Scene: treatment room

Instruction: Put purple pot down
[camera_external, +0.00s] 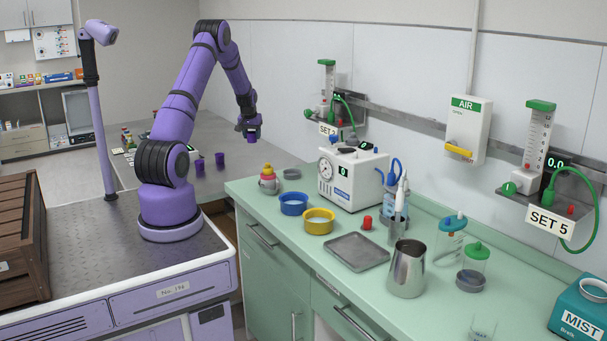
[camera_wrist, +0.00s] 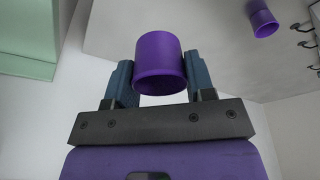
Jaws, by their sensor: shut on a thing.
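A purple pot (camera_wrist: 160,64) is held between the two fingers of my gripper (camera_wrist: 160,82) in the wrist view. In the external view my gripper (camera_external: 249,126) hangs down from the arm, and the held pot (camera_external: 252,136) shows small below it, in the air near the grey table (camera_external: 222,130). Two more purple pots stand on the grey table, one (camera_external: 220,159) to the right of the other (camera_external: 200,168). One purple pot (camera_wrist: 263,22) also shows at the upper right of the wrist view.
The green counter (camera_external: 268,207) carries a blue bowl (camera_external: 293,204), a yellow bowl (camera_external: 319,221), a grey tray (camera_external: 357,251), a metal jug (camera_external: 407,269) and a white device (camera_external: 350,178). The grey table has bare surface around the pots.

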